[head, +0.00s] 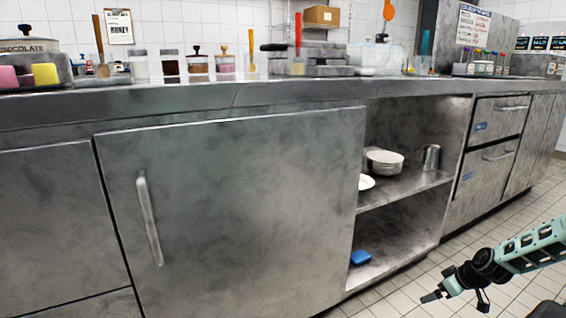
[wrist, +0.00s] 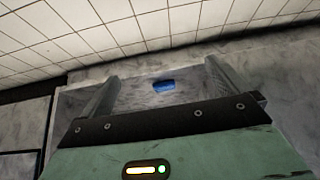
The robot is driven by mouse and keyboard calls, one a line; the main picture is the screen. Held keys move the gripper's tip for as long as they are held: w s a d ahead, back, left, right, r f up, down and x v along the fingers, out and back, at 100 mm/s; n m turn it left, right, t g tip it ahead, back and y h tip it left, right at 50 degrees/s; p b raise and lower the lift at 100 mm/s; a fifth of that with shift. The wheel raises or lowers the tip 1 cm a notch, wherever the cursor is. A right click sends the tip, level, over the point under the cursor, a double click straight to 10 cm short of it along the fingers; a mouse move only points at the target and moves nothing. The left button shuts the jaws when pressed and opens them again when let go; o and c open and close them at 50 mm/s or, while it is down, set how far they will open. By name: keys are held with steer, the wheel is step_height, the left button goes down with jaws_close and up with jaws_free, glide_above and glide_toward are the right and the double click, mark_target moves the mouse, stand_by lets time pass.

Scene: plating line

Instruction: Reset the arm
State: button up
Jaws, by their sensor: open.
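My gripper (head: 432,297) is at the lower right of the head view, at the end of my pale green arm. It is low over the tiled floor in front of the open shelf unit and apart from the counter. In the wrist view my gripper (wrist: 163,82) shows two grey fingers spread wide apart with nothing between them. A blue object lies in the background beyond the fingers.
A long steel counter (head: 250,95) carries jars, containers and utensils. Below it, a large door (head: 230,210) is shut. The open shelves (head: 405,190) hold stacked bowls (head: 385,162), a metal cup (head: 431,158) and a blue item (head: 361,257). The tiled floor (head: 400,290) is clear.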

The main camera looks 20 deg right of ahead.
steer(key=w+a+r+n+g+y, duration=0.1)
steer(key=w+a+r, duration=0.35)
steer(key=a, duration=0.35)
steer(key=w+a+r+n+g+y, duration=0.1)
steer(key=w+a+r+g, duration=0.1)
steer(key=w+a+r, duration=0.35)
steer(key=s+a+r+n+g+p, duration=0.1)
steer(key=a+r, duration=0.5)
steer(key=a, duration=0.5)
steer(key=s+a+r+n+g+p, duration=0.1)
steer(key=a+r, duration=0.4)
steer(key=a, duration=0.5)
steer(key=s+a+r+n+g+h, duration=0.1)
steer(key=s+a+r, duration=0.4)
steer(key=a, duration=0.3)
steer(key=s+a+r+h, duration=0.1)
steer(key=s+a+r, duration=0.35)
steer(key=a, duration=0.35)
steer(key=s+a+r+n+p, duration=0.1)
steer(key=s+a+r, duration=0.2)
steer(key=s, duration=0.5)
steer(key=s+a+r, duration=0.3)
steer(key=s, duration=0.6)
step_height(320, 180, up, 38)
steer(key=p, duration=3.8)
steer(key=shift+w+a, duration=0.2)
steer(key=shift+w, duration=0.05)
steer(key=shift+f, duration=0.1)
